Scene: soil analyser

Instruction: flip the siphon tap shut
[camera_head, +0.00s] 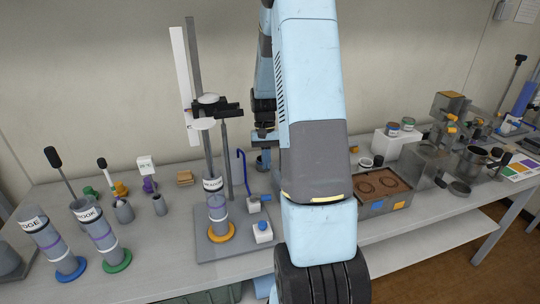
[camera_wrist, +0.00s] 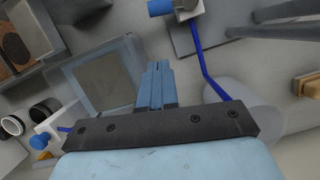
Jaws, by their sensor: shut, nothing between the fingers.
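The siphon shows in the head view as a thin blue bent tube (camera_head: 243,172) rising beside the stand. At its foot is a white tap block (camera_head: 254,204) with a blue handle (camera_head: 266,197). In the wrist view the blue tube (camera_wrist: 203,62) runs up to a white block (camera_wrist: 184,10) with a blue handle (camera_wrist: 160,8) at the top edge. My gripper (camera_wrist: 156,66) is shut and empty, apart from the tube and left of it in that view. In the head view it is largely hidden behind my arm. I cannot tell the handle's exact setting.
A second white block with a blue knob (camera_head: 262,229) sits in front on the grey base plate (camera_head: 218,248). A cylinder with an orange foot (camera_head: 221,232) and a tall stand (camera_head: 193,80) are to the left. A soil tray (camera_head: 383,187) lies right of my arm.

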